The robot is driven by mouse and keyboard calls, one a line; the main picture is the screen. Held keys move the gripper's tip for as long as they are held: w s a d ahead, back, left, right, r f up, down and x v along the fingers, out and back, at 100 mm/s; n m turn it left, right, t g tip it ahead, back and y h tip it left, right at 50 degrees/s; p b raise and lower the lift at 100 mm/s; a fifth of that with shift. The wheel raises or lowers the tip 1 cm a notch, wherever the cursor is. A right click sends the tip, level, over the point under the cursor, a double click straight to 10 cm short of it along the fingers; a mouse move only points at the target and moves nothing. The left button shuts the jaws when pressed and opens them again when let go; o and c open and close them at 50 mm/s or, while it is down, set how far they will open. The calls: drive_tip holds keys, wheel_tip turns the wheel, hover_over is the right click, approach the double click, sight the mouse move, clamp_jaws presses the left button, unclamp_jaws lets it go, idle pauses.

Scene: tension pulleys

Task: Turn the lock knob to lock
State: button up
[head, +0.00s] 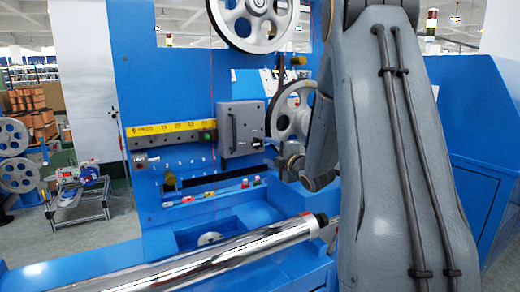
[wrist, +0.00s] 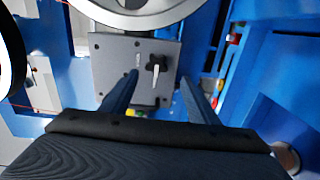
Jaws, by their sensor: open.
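The lock knob (wrist: 156,65) is a small black lobed knob on a grey plate (wrist: 110,55), seen in the wrist view at the upper middle. My gripper (wrist: 160,77) is open, with one finger to the left of the knob and one to the right. The fingers look apart from the knob, and I cannot tell how far they are from the plate. In the head view my arm's end is in front of the machine, close to the lower wheel (head: 283,118). I cannot make out the knob there.
A grey box (head: 241,128) sits by a yellow scale (head: 170,129) on the blue machine panel (head: 145,85). A large wheel (head: 252,22) is above. A shiny roller (head: 230,252) runs across the front. In the wrist view, a wheel rim (wrist: 130,15) lies just above the plate.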

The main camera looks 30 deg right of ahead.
sight(259, 144)
drive_tip(key=w, duration=0.4)
drive_tip(key=w+p, duration=0.1)
drive_tip(key=w, duration=0.3)
drive_tip(key=shift+r, duration=0.2)
drive_tip(key=shift+c, duration=0.2)
drive_tip(key=c, duration=1)
drive_tip(key=shift+o, duration=0.2)
